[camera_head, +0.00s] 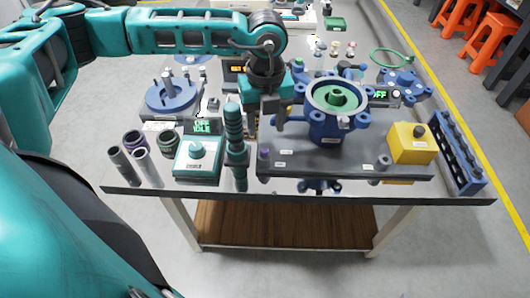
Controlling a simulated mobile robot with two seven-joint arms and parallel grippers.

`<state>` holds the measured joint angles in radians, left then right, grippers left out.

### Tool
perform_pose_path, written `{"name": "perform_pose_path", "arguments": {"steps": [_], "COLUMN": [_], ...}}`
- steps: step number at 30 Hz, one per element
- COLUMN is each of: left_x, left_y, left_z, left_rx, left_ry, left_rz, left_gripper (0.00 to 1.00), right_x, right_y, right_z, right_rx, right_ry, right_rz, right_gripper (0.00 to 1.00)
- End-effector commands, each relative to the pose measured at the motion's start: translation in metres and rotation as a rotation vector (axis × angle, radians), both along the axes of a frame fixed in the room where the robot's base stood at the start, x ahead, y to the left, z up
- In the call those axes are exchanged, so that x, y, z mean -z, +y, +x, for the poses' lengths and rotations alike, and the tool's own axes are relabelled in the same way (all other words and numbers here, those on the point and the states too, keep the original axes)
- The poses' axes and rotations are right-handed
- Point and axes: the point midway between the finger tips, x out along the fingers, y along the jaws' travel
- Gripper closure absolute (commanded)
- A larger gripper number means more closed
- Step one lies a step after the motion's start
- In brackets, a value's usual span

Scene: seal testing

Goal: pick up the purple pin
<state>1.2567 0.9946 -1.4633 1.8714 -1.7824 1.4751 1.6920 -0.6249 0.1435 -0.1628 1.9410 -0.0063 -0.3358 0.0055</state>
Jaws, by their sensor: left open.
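A small purple pin (263,154) stands near the front left corner of a dark grey board (350,166). A pale label lies close to it on the board. My left arm reaches in from the left across the back of the table. My left gripper (267,123) points down above and behind the pin, apart from it. It is open, and I see nothing between its fingers. My right gripper is not in view.
A blue housing with a green centre (337,98) stands on the board, right of my left gripper. A dark green stepped column (235,138) stands close on the left. A yellow block (410,143) and blue rack (457,155) are at the right.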

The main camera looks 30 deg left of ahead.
Motion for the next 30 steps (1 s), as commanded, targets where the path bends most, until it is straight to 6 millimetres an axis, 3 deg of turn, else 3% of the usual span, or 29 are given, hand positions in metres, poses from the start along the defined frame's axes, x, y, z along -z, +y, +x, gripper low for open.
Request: {"name": "perform_pose_path", "arguments": {"steps": [3,11,18,29,30], "left_x": [0.021,0.042,0.078,0.088,0.088], "left_y": [0.000,0.001,0.006,0.006,0.006], "left_z": [0.000,0.000,0.002,0.002,0.002], "left_rx": [0.001,0.001,0.002,0.001,0.001], "left_ry": [0.003,0.001,0.002,0.001,0.001], "left_rz": [0.000,-0.002,-0.002,-0.004,-0.004], "left_gripper": [0.48,0.48,0.48,0.48,0.52], "right_x": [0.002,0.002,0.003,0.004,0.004], "right_y": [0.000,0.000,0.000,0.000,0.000], "right_z": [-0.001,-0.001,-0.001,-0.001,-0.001], "right_rx": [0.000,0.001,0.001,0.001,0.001], "right_ry": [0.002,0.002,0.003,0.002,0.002], "right_rz": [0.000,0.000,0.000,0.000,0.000], "right_gripper": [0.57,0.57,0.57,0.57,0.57]}}
